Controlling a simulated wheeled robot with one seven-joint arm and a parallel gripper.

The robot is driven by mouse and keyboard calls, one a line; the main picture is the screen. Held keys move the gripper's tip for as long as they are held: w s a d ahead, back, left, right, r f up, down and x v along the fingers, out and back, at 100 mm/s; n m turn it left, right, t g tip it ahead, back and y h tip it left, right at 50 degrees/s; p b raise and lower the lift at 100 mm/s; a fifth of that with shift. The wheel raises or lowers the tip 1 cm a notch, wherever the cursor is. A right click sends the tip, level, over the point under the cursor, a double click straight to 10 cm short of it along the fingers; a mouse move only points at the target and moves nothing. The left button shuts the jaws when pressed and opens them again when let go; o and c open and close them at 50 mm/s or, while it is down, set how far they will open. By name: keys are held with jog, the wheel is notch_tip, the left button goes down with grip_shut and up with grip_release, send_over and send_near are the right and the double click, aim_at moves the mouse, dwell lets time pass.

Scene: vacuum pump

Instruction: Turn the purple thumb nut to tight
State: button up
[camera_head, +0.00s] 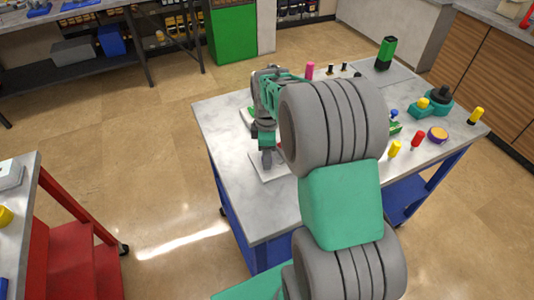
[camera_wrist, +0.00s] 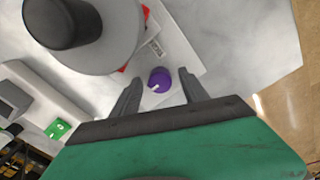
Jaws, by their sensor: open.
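The purple thumb nut (camera_wrist: 160,78) shows in the wrist view as a small round knob with a pale mark on its lower left. It sits near the edge of a white plate (camera_wrist: 185,58). My gripper (camera_wrist: 157,82) is open, with one dark finger on each side of the nut in the picture; I cannot tell how far above it the fingers are. In the head view my gripper (camera_head: 267,158) points down at the left part of the table, and my arm hides the nut.
A large grey cylinder with a dark knob (camera_wrist: 95,35) stands close to the nut. The marble-topped table (camera_head: 232,140) holds yellow (camera_head: 394,149) and red (camera_head: 418,140) handled pieces, a purple-and-orange round piece (camera_head: 437,135) and a green-and-black object (camera_head: 385,53). The table's left side has bare surface.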

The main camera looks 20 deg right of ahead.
grip_shut()
dwell(0.4)
